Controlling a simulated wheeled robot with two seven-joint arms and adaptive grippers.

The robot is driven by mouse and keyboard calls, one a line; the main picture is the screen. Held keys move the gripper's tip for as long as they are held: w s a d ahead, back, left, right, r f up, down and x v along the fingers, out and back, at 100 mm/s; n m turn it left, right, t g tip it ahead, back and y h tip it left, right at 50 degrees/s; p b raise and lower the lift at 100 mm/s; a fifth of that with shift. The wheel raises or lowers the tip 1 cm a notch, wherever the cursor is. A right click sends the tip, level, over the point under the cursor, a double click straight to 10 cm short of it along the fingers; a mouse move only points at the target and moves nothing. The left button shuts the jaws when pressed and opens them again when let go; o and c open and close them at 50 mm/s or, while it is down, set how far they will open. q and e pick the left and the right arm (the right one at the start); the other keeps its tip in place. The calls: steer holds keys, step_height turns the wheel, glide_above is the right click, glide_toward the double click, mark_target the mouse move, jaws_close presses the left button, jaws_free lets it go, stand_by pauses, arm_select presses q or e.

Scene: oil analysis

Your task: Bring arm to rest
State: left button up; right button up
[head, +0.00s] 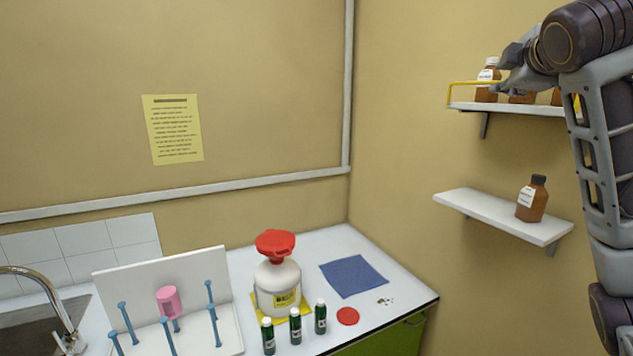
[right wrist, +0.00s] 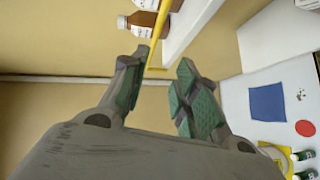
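My right arm reaches up along the right side of the head view. Its gripper (head: 508,72) is in front of the upper shelf (head: 520,107), close to its yellow rail (head: 470,84) and a brown bottle (head: 488,78). In the right wrist view the two fingers of this gripper (right wrist: 158,88) are apart with nothing held between them. The rail (right wrist: 157,40) and a brown bottle (right wrist: 143,24) show beyond the fingertips. I cannot tell whether a finger touches the rail. My left gripper is in neither view.
The lower shelf (head: 480,211) bears one brown bottle (head: 532,200). On the counter stand a white jug with a red top (head: 277,277), several green bottles (head: 295,326) and a peg rack (head: 110,275). A blue cloth (head: 353,276) and a red disc (head: 347,316) lie flat.

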steer(key=w+a+f+m+g+y, duration=0.1)
steer(key=w+a+f+g+y, duration=0.3)
steer(key=f, duration=1.1)
steer(key=w+a+f+t+h, duration=0.15)
steer(key=a+f, duration=0.45)
steer(key=f, duration=1)
steer(key=s+a+f+m+g+y, duration=0.1)
steer(key=s+a+f+g, duration=0.15)
steer(key=f, duration=0.65)
steer(key=s+a+f+m+g+y, duration=0.1)
steer(key=s+a+f, duration=0.15)
steer(key=f, duration=0.75)
steer(key=s+a+f+m+g+y, duration=0.25)
steer(key=s+f+m+g, duration=0.35)
steer(key=s+f, duration=1.85)
steer(key=s+f+b, duration=0.1)
steer(key=s+f, duration=0.1)
steer(key=f, duration=1.5)
steer(key=s+f+b, duration=0.1)
steer(key=s+f, duration=0.2)
steer(key=f, duration=1.4)
steer(key=s+d+f+g+h+b, duration=0.1)
steer(key=s+d+f+g+b, duration=0.1)
steer(key=s+f, duration=1.9)
steer(key=shift+s+d+m, duration=0.3)
steer(key=shift+d, duration=0.4)
